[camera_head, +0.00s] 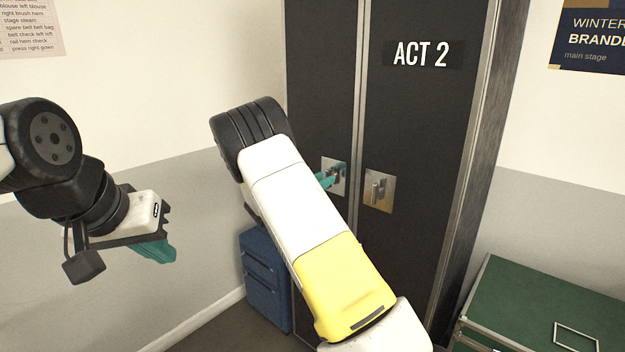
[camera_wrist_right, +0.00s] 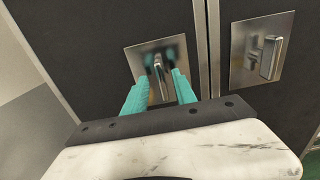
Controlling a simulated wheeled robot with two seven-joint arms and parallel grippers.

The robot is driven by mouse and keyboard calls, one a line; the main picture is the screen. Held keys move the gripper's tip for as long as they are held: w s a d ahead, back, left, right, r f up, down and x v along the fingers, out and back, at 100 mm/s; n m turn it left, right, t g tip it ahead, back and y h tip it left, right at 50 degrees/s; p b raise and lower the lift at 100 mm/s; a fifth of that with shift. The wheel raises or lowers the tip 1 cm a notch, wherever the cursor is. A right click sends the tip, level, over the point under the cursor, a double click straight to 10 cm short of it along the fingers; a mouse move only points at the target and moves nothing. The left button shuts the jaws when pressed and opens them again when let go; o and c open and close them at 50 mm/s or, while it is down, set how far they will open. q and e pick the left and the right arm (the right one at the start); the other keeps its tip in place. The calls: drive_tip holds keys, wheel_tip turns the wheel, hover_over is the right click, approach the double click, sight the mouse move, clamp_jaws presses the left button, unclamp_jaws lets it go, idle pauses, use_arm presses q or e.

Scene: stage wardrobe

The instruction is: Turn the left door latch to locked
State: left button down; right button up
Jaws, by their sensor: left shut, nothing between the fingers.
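The wardrobe's left door (camera_head: 318,60) carries a metal latch plate (camera_wrist_right: 133,56) with a small lever (camera_wrist_right: 158,66), which points roughly up and down in the right wrist view. My right gripper (camera_wrist_right: 162,74) is open, its two teal fingers either side of the lever, tips close to the plate. Whether a finger touches the lever cannot be told. In the head view my right gripper (camera_head: 330,177) is at the left latch, partly hidden by my own arm. My left gripper (camera_head: 156,250) is shut and empty, well left of the wardrobe.
The right door (camera_head: 415,120), marked ACT 2, has its own latch (camera_head: 378,190) close beside the left one, with an upright handle. A blue drawer unit (camera_head: 262,270) stands at the wardrobe's lower left. A green-topped case (camera_head: 530,295) is at the lower right.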

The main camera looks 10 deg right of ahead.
drive_tip(key=shift+w+d, duration=0.45)
drive_tip(key=shift+d, duration=0.15)
clamp_jaws()
